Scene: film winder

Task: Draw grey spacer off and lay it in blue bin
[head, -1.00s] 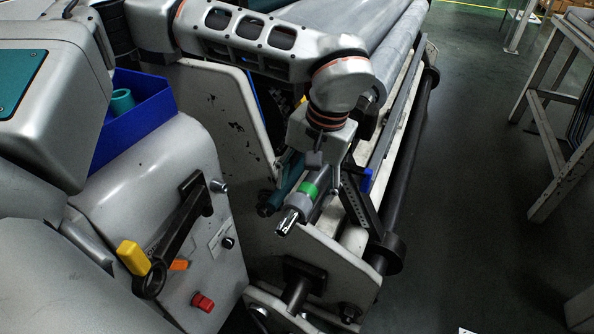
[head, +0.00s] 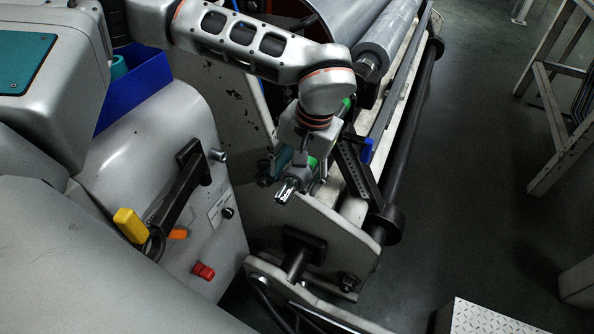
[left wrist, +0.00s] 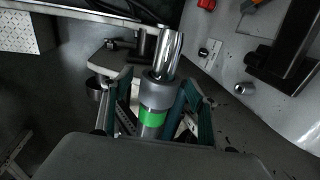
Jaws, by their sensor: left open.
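The grey spacer (head: 297,171) is a grey ring near the free end of a shaft with a bright metal tip (head: 285,190). A green band (head: 313,162) sits just behind it. In the left wrist view, the spacer (left wrist: 158,86) lies between the tip and the green band (left wrist: 151,117). My left gripper (head: 292,174) is open, with its teal fingers on either side of the shaft; contact cannot be told. The blue bin (head: 137,88) stands at the upper left, partly hidden by the machine housing, with a teal cylinder (head: 118,68) in it. My right gripper is not in view.
A lever with a yellow handle (head: 129,225) and a red button (head: 203,271) stick out from the grey machine left of the shaft. A perforated black bracket with a blue part (head: 367,151) stands close right of my gripper. Open floor lies farther right.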

